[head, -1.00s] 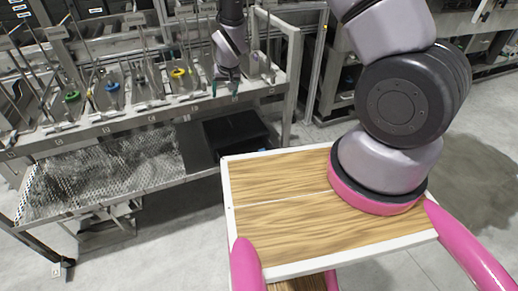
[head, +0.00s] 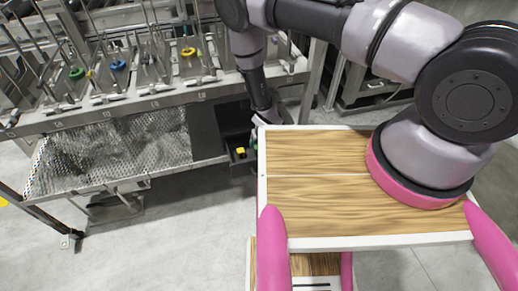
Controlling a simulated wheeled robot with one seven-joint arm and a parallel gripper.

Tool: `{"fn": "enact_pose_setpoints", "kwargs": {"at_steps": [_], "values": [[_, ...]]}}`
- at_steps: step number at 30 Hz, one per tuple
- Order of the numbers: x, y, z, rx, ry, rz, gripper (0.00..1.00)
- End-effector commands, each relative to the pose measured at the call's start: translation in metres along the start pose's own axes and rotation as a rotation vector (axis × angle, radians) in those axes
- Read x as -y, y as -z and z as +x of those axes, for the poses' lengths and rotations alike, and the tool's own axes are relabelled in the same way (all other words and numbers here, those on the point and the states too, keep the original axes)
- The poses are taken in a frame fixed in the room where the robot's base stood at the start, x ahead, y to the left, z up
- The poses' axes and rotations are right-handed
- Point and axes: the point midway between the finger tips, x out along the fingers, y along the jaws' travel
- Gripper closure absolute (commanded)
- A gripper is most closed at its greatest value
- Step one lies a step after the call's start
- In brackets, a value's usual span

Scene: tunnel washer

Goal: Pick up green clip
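My arm reaches down past the left edge of my wooden top, over a black bin (head: 228,148) on the lower shelf. My gripper (head: 257,145) is mostly hidden by that edge, so its opening does not show. A small green spot shows at the gripper; I cannot tell whether it is a fingertip or a green clip. A small yellow piece (head: 240,153) lies in the bin just left of the gripper. A green ring-like piece (head: 77,73) sits in the upper rack at left, well apart from the gripper.
The upper rack (head: 140,102) also holds a blue piece (head: 118,66), a yellow piece (head: 188,52) and several upright rods. A perforated metal shelf (head: 115,155) lies below it, left of the bin. The floor (head: 170,230) in front is clear.

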Motion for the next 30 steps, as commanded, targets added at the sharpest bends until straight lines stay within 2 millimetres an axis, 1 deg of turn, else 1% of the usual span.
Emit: {"fn": "enact_pose_setpoints", "kwargs": {"at_steps": [1, 5, 7, 12, 15, 18, 24, 26, 27, 29, 30], "values": [[0.0, -0.001, 0.006, 0.0, 0.0, -0.001, 0.25], [0.0, 0.0, 0.014, 0.0, 0.0, -0.001, 0.25], [0.0, 0.0, 0.021, 0.001, 0.0, -0.002, 0.25], [0.001, 0.002, 0.048, 0.0, -0.001, -0.002, 0.25], [0.001, 0.003, 0.059, 0.0, 0.0, 0.0, 0.25], [0.001, 0.003, 0.064, 0.001, 0.0, 0.0, 0.25], [0.001, 0.003, 0.064, 0.001, 0.0, 0.0, 0.25], [0.001, 0.003, 0.064, 0.001, 0.0, 0.0, 0.48], [0.001, 0.003, 0.064, 0.001, 0.0, 0.0, 0.63], [0.001, 0.003, 0.064, 0.001, 0.0, 0.0, 0.86], [0.001, 0.003, 0.064, 0.001, 0.0, 0.0, 1.0]]}}
